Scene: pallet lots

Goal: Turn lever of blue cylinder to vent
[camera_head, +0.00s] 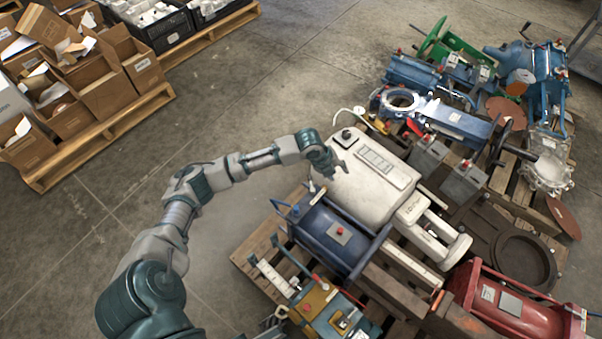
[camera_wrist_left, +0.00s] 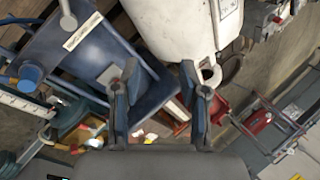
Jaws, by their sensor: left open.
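The blue cylinder (camera_head: 322,238) lies on a wooden pallet, with a small red part on its top face. It also shows in the left wrist view as a blue body (camera_wrist_left: 60,42) with a white label, a blue cap and a flat blue plate. I cannot tell which part is its lever. My left gripper (camera_head: 335,168) is above the blue cylinder's far end, beside a white tank (camera_head: 365,185). In the left wrist view its two fingers (camera_wrist_left: 160,98) are apart with nothing held between them. My right gripper is in neither view.
A yellow and teal device (camera_head: 325,310) stands at the near pallet edge. A red cylinder (camera_head: 515,310) lies at right. Valves and blue machines crowd the back. Cardboard boxes (camera_head: 105,85) sit on another pallet at left. The concrete floor between is clear.

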